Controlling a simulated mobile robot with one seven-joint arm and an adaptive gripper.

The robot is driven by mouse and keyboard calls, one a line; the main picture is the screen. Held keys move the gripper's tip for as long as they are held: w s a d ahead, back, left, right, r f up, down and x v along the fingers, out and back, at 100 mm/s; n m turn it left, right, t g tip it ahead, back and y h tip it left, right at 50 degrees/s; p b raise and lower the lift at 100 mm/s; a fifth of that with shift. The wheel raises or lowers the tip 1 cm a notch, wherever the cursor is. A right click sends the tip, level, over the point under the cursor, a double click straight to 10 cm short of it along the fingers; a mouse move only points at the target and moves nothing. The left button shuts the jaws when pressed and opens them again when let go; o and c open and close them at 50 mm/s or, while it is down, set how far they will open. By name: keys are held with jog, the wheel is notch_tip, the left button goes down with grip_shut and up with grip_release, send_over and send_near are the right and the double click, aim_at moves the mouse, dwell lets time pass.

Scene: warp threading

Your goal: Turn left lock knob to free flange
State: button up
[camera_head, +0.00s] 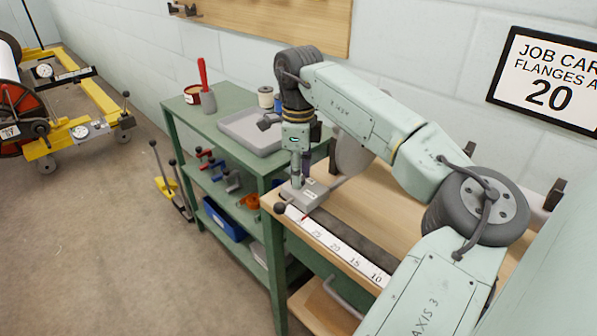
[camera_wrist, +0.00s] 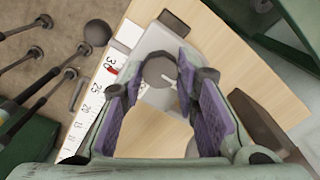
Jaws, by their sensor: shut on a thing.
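A grey round knob (camera_wrist: 158,72) sits on a light grey block (camera_wrist: 151,40) in the wrist view. I take it to be the left lock knob. My gripper (camera_wrist: 156,84) has its purple-padded fingers on either side of the knob and is shut on it. In the head view my gripper (camera_head: 296,183) points down onto the grey block (camera_head: 308,196) at the bench's left end; the knob is hidden there. A large grey disc (camera_head: 352,157), likely the flange, stands behind my arm and is partly hidden by it.
A white scale (camera_head: 335,247) with a red pointer (camera_wrist: 113,70) runs along the wooden bench's front edge. A black ball handle (camera_head: 280,208) sticks out beside the block. A green shelf cart (camera_head: 190,118) with a grey tray (camera_head: 228,126) stands to the left.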

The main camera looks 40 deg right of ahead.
jog(key=o, duration=1.1)
jog(key=shift+o, duration=0.2)
notch_tip(320, 180, up, 12)
